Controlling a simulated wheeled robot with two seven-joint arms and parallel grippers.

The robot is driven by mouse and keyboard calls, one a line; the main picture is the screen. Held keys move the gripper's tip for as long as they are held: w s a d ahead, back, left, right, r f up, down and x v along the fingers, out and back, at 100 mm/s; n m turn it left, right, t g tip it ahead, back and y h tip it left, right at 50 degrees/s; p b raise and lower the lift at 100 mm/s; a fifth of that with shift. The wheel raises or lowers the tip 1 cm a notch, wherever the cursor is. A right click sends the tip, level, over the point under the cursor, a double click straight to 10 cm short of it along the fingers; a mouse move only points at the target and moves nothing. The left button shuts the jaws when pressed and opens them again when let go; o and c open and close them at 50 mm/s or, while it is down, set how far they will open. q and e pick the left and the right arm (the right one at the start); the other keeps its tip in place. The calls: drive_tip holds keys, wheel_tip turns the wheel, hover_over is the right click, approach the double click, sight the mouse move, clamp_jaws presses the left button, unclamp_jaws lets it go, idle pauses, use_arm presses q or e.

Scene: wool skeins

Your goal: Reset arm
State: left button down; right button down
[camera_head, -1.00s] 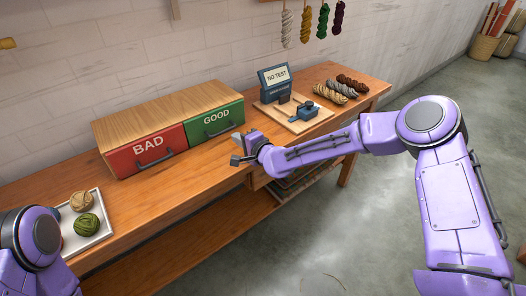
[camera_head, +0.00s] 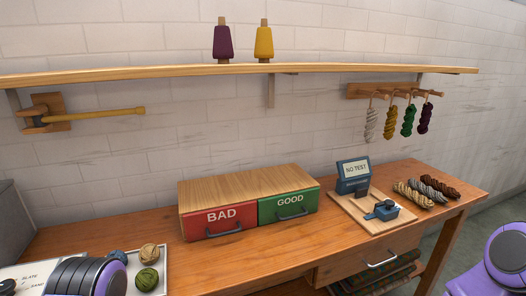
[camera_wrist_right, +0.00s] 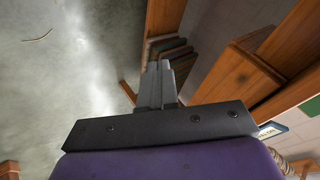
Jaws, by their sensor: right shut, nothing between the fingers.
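My right gripper (camera_wrist_right: 157,85) shows in the right wrist view with its two grey fingers together and nothing between them. It points over the grey floor beside the wooden workbench. In the head view only a purple part of my right arm (camera_head: 506,255) shows at the lower right edge; its gripper is out of that view. A part of my left arm (camera_head: 85,277) shows at the lower left, in front of the tray; I cannot make out its gripper.
The workbench (camera_head: 290,248) carries a red BAD drawer (camera_head: 209,220), a green GOOD drawer (camera_head: 289,206), a NO TEST device (camera_head: 353,175), skeins (camera_head: 413,194) and a tray (camera_head: 164,270) with yarn balls (camera_head: 147,280). A shelf (camera_head: 240,70) runs above. Floor at right is clear.

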drive_tip(key=s+d+f+n+g+h, duration=0.1)
drive_tip(key=s+d+f, duration=0.1)
drive_tip(key=s, duration=0.5)
drive_tip(key=s+d+f+n+g+h, duration=0.1)
drive_tip(key=s+d+f+g, duration=0.1)
drive_tip(key=s, duration=0.5)
drive_tip(key=s+d+f+n+g+h, duration=0.1)
drive_tip(key=s+d+f+n+g, duration=0.1)
drive_tip(key=s+d+f, duration=0.2)
drive_tip(key=s, duration=0.3)
drive_tip(key=shift+s+f, duration=0.1)
